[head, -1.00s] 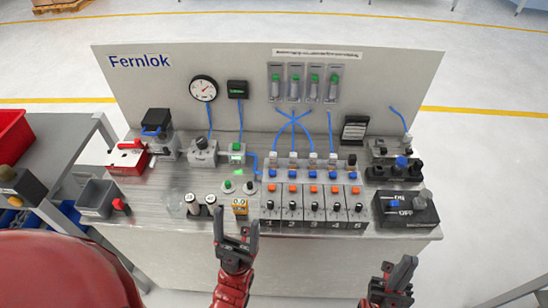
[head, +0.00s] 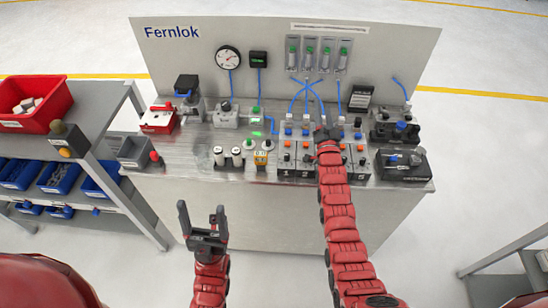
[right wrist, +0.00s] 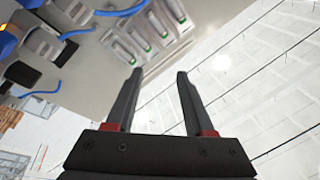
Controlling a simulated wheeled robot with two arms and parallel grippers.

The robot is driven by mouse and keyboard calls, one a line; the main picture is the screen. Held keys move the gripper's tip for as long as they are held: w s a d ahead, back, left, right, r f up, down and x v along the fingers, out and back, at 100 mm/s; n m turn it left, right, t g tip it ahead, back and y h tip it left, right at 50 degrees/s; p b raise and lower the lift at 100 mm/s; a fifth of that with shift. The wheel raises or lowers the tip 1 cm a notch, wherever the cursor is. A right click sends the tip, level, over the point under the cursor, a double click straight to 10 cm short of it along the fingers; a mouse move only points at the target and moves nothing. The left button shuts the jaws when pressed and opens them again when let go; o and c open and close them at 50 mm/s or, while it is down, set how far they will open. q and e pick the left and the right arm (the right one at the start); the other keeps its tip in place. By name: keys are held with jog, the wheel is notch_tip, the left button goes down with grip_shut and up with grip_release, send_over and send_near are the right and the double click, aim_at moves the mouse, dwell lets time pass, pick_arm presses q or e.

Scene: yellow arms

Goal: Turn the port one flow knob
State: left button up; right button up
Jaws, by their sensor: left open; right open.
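A manifold of numbered port modules stands on the bench, with blue, orange and black knobs in rows. The leftmost module, port one (head: 286,170), is clear of my arm. It has a black knob (head: 286,157) and an orange knob (head: 287,143); I cannot tell which is the flow knob. My right gripper (head: 326,133) is over the manifold's middle, right of port one, and partly hides the modules there. In the right wrist view its jaws (right wrist: 160,75) are apart and empty. My left gripper (head: 203,212) is open and empty, in front of the bench and left of port one.
Behind the manifold are blue hoses (head: 300,97) and flow tubes with green marks (head: 325,53) on the back panel. A black ON/OFF box (head: 402,165) stands right; a yellow block (head: 260,159) and white-topped cylinders stand left. A shelf cart with bins is at far left.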

jog(key=w+a+f+m+g, duration=0.35)
jog(key=w+a+g, duration=0.2)
jog(key=w, duration=0.35)
notch_tip(320, 180, up, 11)
jog(key=m+g+h, duration=0.2)
jog(key=m+g, duration=0.8)
jog(key=g, duration=0.5)
send_over(287, 155)
jog(key=shift+n, duration=0.25)
notch_tip(287, 155, down, 9)
jog(key=b, duration=0.8)
jog(key=shift+d+f, duration=0.15)
jog(key=shift+f, duration=0.05)
jog(key=f, duration=0.3)
jog(key=f+p, duration=0.1)
jog(key=f, duration=0.3)
jog(key=shift+s+a, duration=0.1)
jog(key=shift+a, duration=0.1)
jog(key=shift+d+f, duration=0.15)
jog(key=shift+f, duration=0.45)
grip_shut()
